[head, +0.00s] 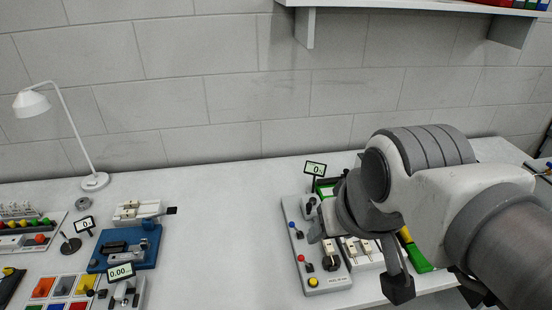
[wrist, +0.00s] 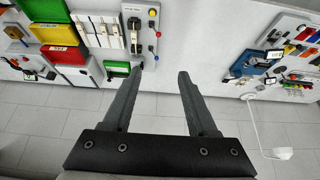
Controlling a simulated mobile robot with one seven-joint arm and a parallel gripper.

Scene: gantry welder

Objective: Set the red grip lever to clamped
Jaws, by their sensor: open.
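The control panel (head: 332,284) is a pale grey board on the bench, and it also shows at the top of the wrist view (wrist: 143,50). The lever with the small red knob (head: 301,258) is near its left edge; the red knob shows in the wrist view (wrist: 158,34) too. Its clamped marking is too small to read. A blue-knobbed lever (head: 293,225) is farther back on the same panel. My gripper (wrist: 160,73) is open and empty, apart from the red knob. In the head view my arm hides part of the panel's right side.
A yellow button (head: 313,282) and a black knob (head: 330,262) are close to the red lever. A white switch block (head: 360,254) stands to the right. A blue fixture (head: 128,250) stands to the left, with clear bench between. A shelf (head: 420,6) overhangs the back.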

